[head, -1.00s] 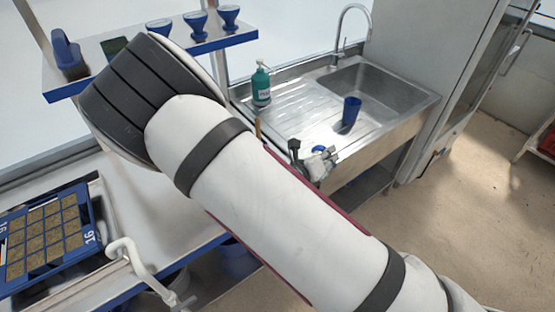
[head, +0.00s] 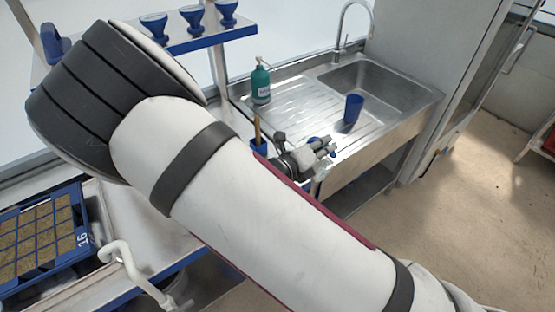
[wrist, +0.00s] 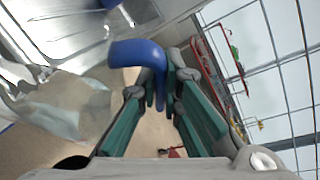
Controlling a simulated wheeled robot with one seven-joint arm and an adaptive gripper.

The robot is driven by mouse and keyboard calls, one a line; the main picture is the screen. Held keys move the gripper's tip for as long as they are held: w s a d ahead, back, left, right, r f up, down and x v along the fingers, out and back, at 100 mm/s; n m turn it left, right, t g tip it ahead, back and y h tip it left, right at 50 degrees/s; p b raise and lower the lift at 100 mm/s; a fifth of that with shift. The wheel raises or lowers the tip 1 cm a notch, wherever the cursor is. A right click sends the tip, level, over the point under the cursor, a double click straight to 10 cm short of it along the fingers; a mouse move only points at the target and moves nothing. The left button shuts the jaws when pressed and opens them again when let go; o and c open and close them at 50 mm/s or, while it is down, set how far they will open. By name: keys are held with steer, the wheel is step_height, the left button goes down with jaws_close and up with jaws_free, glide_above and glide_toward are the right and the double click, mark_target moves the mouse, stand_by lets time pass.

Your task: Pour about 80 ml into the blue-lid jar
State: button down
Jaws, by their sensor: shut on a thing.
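My gripper (head: 318,152) is in front of the sink's drainboard in the head view, with my arm crossing the picture. In the wrist view its green-sided fingers (wrist: 160,92) are shut on a curved blue handle (wrist: 140,54). A clear, see-through body (wrist: 60,104), seemingly of the same vessel, shows blurred at the left of the wrist view. A small clear part also shows below the gripper in the head view (head: 322,172). Its fill level cannot be read. I cannot make out a blue-lid jar in either view; my arm hides part of the bench.
A blue cup (head: 353,109) and a green pump bottle (head: 261,83) stand by the sink basin (head: 378,83). A blue-edged shelf (head: 214,40) holds several blue funnel-like pieces. A seed tray (head: 82,236) lies at the lower left. Floor at the right is open.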

mark_target(312, 140)
steer(key=shift+w+a+n+b, duration=0.3)
steer(key=shift+n+b, duration=0.1)
steer(key=shift+w+a+r+n+h+b, duration=0.25)
steer(key=shift+a+r+n, duration=0.15)
steer(key=shift+a, duration=0.1)
steer(key=shift+w+a+r+n+h+b, duration=0.15)
steer(key=shift+a+r+n+h+b, duration=0.1)
steer(key=shift+a+r+n, duration=0.2)
stand_by(2.1)
steer(key=shift+s+d+f+m+y+p, duration=0.15)
steer(key=shift+s+d+f+m+p, duration=0.2)
steer(key=shift+d+m, duration=0.15)
steer(key=shift+s+d+f+m+y+p, duration=0.15)
steer(key=shift+s+d+f+m+p, duration=0.2)
steer(key=shift+d+m, duration=0.15)
steer(key=shift+d+m+p, duration=0.1)
steer(key=shift+m+p, duration=0.15)
steer(key=shift+p, duration=0.05)
steer(key=shift+s+d+m+y+p, duration=0.1)
steer(key=shift+d+m+y+p, duration=0.15)
steer(key=shift+m+y+p, duration=0.1)
steer(key=shift+s+d+f, duration=0.1)
steer(key=shift+d+f, duration=0.1)
steer(key=shift+f, duration=0.05)
steer(key=shift+d+f+m+y+p, duration=0.25)
steer(key=shift+f+m+y+p, duration=0.1)
steer(key=shift+f+m, duration=0.35)
